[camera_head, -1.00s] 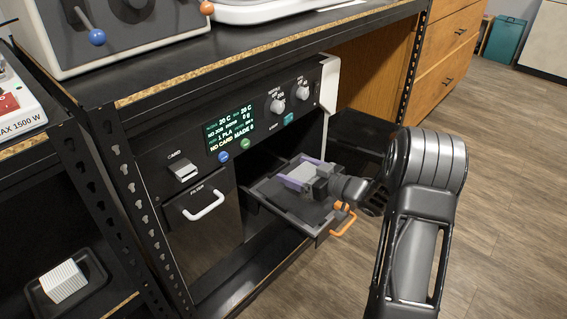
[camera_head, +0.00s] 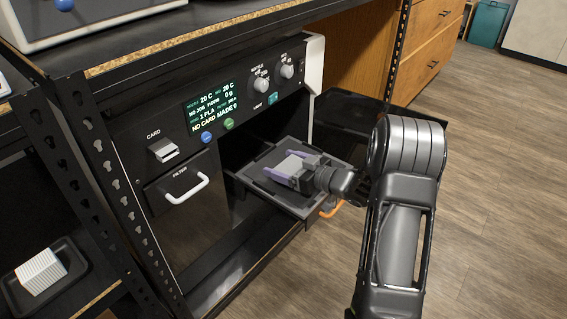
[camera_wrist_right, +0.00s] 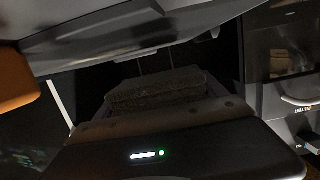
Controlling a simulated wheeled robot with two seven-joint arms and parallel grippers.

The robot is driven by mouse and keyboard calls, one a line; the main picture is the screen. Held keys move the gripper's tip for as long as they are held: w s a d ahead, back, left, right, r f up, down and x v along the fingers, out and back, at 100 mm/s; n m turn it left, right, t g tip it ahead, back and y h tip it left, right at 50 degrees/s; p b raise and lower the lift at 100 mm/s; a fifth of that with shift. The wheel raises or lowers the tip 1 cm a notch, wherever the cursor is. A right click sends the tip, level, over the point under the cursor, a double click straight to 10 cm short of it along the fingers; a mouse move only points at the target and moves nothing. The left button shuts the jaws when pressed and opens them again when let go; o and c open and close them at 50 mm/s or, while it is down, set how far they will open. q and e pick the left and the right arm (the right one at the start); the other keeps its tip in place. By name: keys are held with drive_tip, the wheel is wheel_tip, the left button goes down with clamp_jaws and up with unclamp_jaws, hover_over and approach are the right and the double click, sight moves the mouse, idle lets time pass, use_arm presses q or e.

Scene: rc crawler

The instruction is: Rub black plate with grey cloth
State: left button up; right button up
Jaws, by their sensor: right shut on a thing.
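The black plate (camera_head: 296,199) is a flat dark sheet with a lighter rim, sticking out of the machine's opening above an orange handle (camera_head: 331,208). My right gripper (camera_head: 287,164) is over the plate, its purple fingers shut on the grey cloth (camera_head: 293,166), a pale folded pad. The pad is low over the plate; whether it touches is hard to tell. The cloth also shows, dim and textured, in the right wrist view (camera_wrist_right: 155,88). My right gripper and forearm hide part of the plate's right side. My left gripper is not in view.
The machine's front panel has a lit screen (camera_head: 212,106), knobs and a filter drawer handle (camera_head: 187,190). An open dark door (camera_head: 355,112) lies right of the opening. A white ribbed block (camera_head: 40,271) sits in a black tray at lower left. Floor at right is clear.

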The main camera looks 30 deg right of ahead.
drive_tip(key=shift+f+b, duration=0.35)
drive_tip(key=shift+f, duration=0.35)
drive_tip(key=shift+f+b, duration=0.7)
drive_tip(key=shift+f, duration=0.3)
idle(0.3)
